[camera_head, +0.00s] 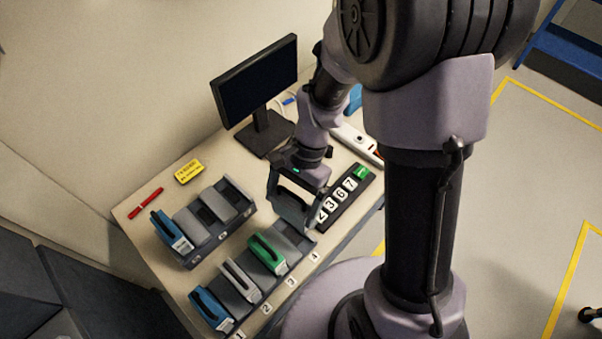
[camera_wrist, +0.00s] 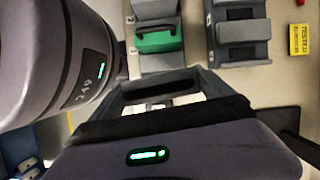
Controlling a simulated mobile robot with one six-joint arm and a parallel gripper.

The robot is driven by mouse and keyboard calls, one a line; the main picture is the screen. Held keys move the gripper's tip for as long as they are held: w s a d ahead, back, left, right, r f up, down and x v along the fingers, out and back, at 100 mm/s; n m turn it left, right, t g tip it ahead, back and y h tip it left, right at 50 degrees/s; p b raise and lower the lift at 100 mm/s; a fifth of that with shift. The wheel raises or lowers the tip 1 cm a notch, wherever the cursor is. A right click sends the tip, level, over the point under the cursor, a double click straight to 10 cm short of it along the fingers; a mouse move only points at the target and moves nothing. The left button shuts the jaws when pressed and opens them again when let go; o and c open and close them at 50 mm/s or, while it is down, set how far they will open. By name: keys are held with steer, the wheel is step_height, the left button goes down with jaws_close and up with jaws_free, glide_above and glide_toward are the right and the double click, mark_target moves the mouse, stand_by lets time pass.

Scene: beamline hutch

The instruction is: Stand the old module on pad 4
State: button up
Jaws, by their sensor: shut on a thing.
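My gripper (camera_head: 292,208) hangs over the pad 4 end of the front rack, with its jaws down. It is shut on what I take to be the old module, which is mostly hidden by the fingers and palm. My gripper also shows in the wrist view (camera_wrist: 160,92). Pad 4 (camera_head: 297,238) is the rack's end place, marked by a "4" label (camera_head: 315,256) and partly covered by my gripper. On the neighbouring pad 3 stands a green module (camera_head: 268,254), which also shows in the wrist view (camera_wrist: 158,39). I cannot tell whether the held thing touches the pad.
A grey-white module (camera_head: 238,280) and a blue module (camera_head: 210,309) stand on pads 2 and 1. The rear rack (camera_head: 217,208) holds another blue module (camera_head: 170,232). A number strip (camera_head: 345,193), a monitor (camera_head: 256,80) and a yellow tag (camera_head: 188,171) lie around.

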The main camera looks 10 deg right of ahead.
steer(key=shift+s+a+f+m+b, duration=0.1)
steer(key=shift+s+f+m+b, duration=0.1)
steer(key=shift+s+f+m, duration=0.25)
steer(key=shift+s+a+f+m+b, duration=0.15)
steer(key=shift+f+m+b, duration=0.1)
steer(key=shift+f, duration=0.25)
step_height(320, 180, down, 7)
steer(key=b, duration=0.6)
steer(key=shift+w, duration=0.1)
steer(key=shift+f+b, duration=0.5)
steer(key=shift+f, duration=0.05)
steer(key=o, duration=1.5)
steer(key=p+v, duration=0.2)
steer(key=v, duration=0.3)
steer(key=p+v, duration=0.3)
steer(key=v, duration=0.3)
steer(key=p+v, duration=0.3)
steer(key=v, duration=0.3)
steer(key=shift+s+d+r, duration=0.2)
steer(key=shift+s+d, duration=0.05)
steer(key=shift+d, duration=0.15)
